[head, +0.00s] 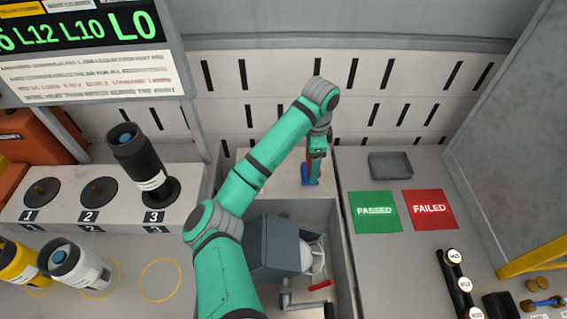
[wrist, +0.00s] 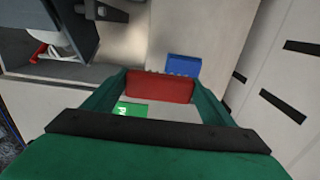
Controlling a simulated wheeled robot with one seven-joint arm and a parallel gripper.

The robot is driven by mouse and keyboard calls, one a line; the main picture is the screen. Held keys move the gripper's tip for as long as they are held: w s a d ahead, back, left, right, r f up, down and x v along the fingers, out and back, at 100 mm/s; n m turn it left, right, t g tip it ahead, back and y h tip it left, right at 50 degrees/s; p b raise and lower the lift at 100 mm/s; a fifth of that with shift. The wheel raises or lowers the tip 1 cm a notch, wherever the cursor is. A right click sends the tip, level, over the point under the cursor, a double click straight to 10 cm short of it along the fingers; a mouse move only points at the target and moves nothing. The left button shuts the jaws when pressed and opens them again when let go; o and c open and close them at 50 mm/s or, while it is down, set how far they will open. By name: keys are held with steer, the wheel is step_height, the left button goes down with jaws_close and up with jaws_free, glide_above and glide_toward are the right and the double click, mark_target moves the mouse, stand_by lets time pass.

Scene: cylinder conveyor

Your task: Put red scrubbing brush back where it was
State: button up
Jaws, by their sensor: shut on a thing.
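My gripper (head: 317,158) points down over the light ledge behind the grey bin, at the centre of the head view. In the wrist view its two green fingers are shut on the red scrubbing brush (wrist: 160,88), which spans the gap between them. A bumpy edge, perhaps bristles, shows along its far side. A blue block (wrist: 183,66) lies just past the brush; it also shows below the gripper in the head view (head: 310,182). I cannot tell whether brush and blue block touch. My arm and gripper hide most of the brush in the head view.
A grey bin (head: 333,212) with a grey box-shaped device (head: 274,245) lies in front. Green PASSED (head: 375,212) and red FAILED (head: 429,209) mats and a grey tray (head: 390,165) are to the right. A black cylinder (head: 135,160) stands left. A slotted wall (head: 400,100) rises behind.

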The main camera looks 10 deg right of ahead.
steer(key=w+a+f, duration=0.4)
steer(key=w, duration=0.2)
glide_above(284, 171)
step_height(284, 171, down, 4)
steer(key=shift+f, duration=0.25)
steer(key=shift+w+f, duration=0.1)
steer(key=shift+f, duration=1.7)
steer(key=shift+f, duration=0.1)
steer(key=o, duration=1)
steer(key=shift+a, duration=0.1)
step_height(284, 171, up, 12)
